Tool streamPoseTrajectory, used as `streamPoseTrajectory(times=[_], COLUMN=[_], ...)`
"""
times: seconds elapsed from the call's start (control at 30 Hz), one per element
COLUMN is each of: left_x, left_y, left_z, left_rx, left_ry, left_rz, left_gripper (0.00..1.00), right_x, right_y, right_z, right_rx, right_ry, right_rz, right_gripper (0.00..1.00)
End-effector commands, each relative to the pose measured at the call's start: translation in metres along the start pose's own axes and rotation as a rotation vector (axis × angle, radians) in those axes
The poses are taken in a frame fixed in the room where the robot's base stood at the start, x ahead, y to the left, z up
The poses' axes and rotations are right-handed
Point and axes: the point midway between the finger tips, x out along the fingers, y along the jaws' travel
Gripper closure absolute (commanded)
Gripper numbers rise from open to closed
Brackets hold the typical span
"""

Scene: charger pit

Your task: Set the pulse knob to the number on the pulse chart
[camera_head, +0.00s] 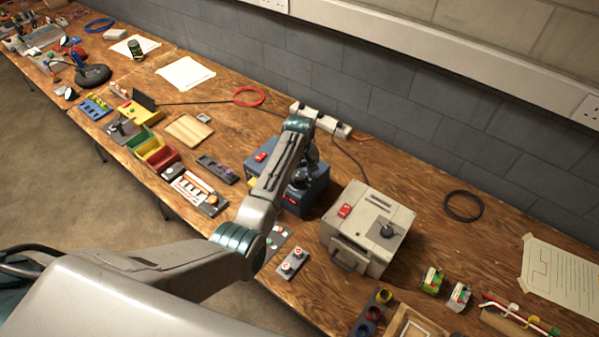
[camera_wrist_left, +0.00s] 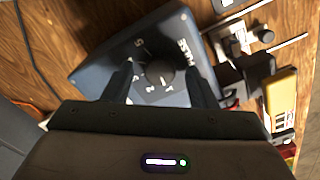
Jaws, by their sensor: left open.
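A dark blue box (camera_head: 318,196) stands on the bench, with a red switch and a small red display on it. In the left wrist view its top face (camera_wrist_left: 95,72) reads PULSE beside a round dark knob (camera_wrist_left: 160,72) ringed by numbers. The knob's pointer direction is unclear. My left gripper (camera_wrist_left: 161,88) is open, with one finger on each side of the knob; whether they touch it I cannot tell. In the head view my arm hides part of the box. No sheet is readable as the pulse chart. My right gripper is not in view.
A beige box (camera_head: 370,215) with a dark knob stands close right of the blue box. A power strip (camera_head: 322,122) lies behind. Coloured bins (camera_head: 155,150) stand left.

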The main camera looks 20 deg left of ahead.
Motion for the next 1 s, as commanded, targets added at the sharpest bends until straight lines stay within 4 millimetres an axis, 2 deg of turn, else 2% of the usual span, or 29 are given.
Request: streamPoseTrajectory(times=[0.33, 0.57, 0.8, 1.0], left_x=[0.005, 0.005, 0.004, 0.002], left_y=[0.000, 0.000, 0.000, 0.000], left_z=[0.000, 0.000, 0.000, 0.000], left_rx=[0.000, 0.000, 0.017, 0.098], left_ry=[0.001, 0.001, 0.000, -0.001], left_rz=[0.001, 0.001, 0.000, -0.001], left_gripper=[0.48, 0.93, 0.93, 0.93], right_x=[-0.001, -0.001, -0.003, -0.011], right_y=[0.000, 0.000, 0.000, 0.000], right_z=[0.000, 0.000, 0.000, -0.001], right_rx=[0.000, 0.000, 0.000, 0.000], right_ry=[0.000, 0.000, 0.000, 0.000], right_rz=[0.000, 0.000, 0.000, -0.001], right_gripper=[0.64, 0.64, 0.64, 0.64])
